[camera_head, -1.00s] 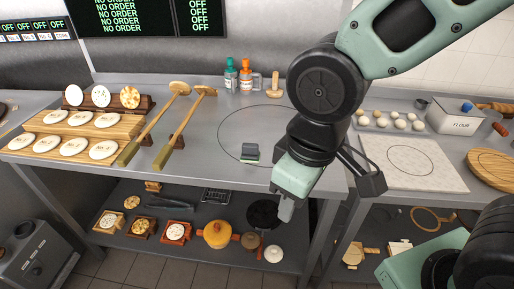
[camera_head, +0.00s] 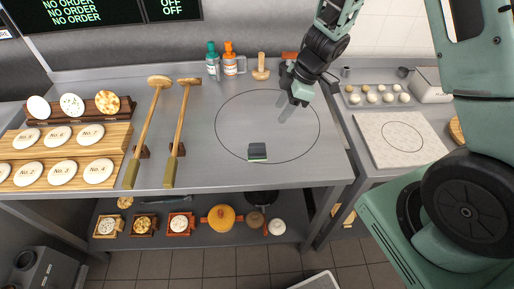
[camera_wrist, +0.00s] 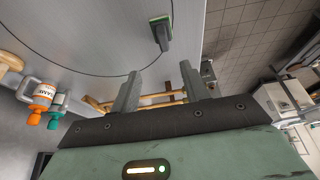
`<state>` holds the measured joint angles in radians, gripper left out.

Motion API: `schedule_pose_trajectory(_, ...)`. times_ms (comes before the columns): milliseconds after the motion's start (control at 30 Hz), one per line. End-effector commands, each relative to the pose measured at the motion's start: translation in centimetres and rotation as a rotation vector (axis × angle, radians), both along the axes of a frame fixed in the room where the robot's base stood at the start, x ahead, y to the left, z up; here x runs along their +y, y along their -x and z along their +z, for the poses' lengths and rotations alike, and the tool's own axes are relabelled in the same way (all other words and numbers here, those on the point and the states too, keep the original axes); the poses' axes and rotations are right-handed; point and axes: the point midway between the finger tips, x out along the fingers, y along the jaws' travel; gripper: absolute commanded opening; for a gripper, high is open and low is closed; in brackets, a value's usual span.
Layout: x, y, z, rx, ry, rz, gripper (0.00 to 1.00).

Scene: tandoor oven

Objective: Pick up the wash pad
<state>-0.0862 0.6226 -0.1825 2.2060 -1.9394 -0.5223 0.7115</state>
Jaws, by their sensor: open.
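The wash pad (camera_head: 257,151) is a small dark grey block with a pale green lower edge. It lies on the grey metal table, at the front of a thin drawn circle. In the wrist view the pad (camera_wrist: 161,34) shows near the top, with a green and white face, beyond the fingertips. My gripper (camera_head: 286,112) is over the right back part of the circle, behind and to the right of the pad and apart from it. In the wrist view the two fingers of my gripper (camera_wrist: 160,69) are spread with nothing between them.
Two wooden-handled tools (camera_head: 182,130) lie left of the circle. Teal and orange bottles (camera_head: 229,60) and a wooden stamp (camera_head: 261,68) stand behind it. A dough tray (camera_head: 375,95) and pale board (camera_head: 400,138) are at the right. The table around the pad is clear.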

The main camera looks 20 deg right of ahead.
Motion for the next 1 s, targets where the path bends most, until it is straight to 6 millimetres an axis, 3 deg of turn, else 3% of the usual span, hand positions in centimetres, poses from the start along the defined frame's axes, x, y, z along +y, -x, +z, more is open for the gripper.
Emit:
schedule_pose_trajectory(500,3.5,-0.9,-9.2,0.009,-0.002,0.006,0.45)
schedule_pose_trajectory(833,4.8,-1.3,-11.6,0.007,-0.002,0.006,0.45)
schedule_pose_trajectory(1000,6.3,-1.5,-13.6,0.008,-0.001,0.008,0.45)
